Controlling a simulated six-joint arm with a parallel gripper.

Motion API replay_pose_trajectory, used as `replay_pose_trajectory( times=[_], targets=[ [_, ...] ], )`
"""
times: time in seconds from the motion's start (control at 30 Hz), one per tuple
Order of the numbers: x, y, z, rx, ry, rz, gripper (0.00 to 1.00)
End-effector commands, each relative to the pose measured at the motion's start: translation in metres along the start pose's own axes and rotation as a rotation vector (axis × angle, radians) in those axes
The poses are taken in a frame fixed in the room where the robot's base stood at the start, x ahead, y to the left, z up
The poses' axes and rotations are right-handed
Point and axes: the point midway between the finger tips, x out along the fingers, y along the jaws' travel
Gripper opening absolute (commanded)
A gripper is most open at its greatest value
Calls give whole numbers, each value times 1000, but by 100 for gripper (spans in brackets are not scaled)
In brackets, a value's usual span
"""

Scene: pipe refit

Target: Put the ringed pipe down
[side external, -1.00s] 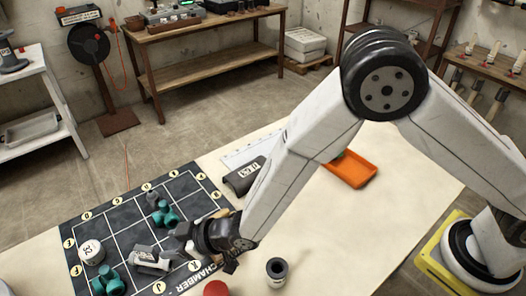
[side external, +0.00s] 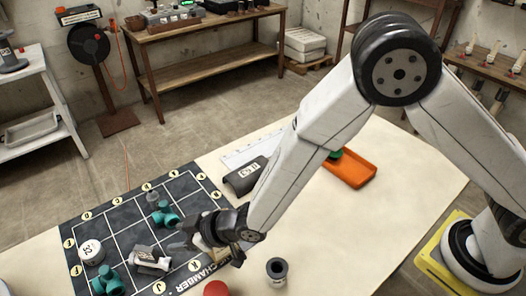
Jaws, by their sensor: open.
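A pale grey pipe piece (side external: 148,260) with a dark end and dark markings lies on the black gridded mat (side external: 100,210), in the near part of the grid. I take it for the ringed pipe, but its ring is too small to make out. My gripper (side external: 181,240) is open, just right of and above this piece, and appears apart from it. The wrist hides part of the mat's right side.
Teal fittings (side external: 165,214) (side external: 109,282) and a white round piece marked 32 (side external: 91,250) stand on the mat. A dark labelled pipe (side external: 245,177), an orange tray (side external: 350,171), an upright grey pipe (side external: 277,270) and a red round thing (side external: 216,289) are on the table.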

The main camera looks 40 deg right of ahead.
Motion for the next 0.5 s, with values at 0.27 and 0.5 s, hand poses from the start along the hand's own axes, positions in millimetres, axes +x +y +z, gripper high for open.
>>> replay_pose_trajectory(
  times=[0.27, 0.5],
  targets=[
    [-48, 73, -1, 81, -142, 124, 58],
    [-127, 143, 17, 210, -332, 258, 58]
  ],
)
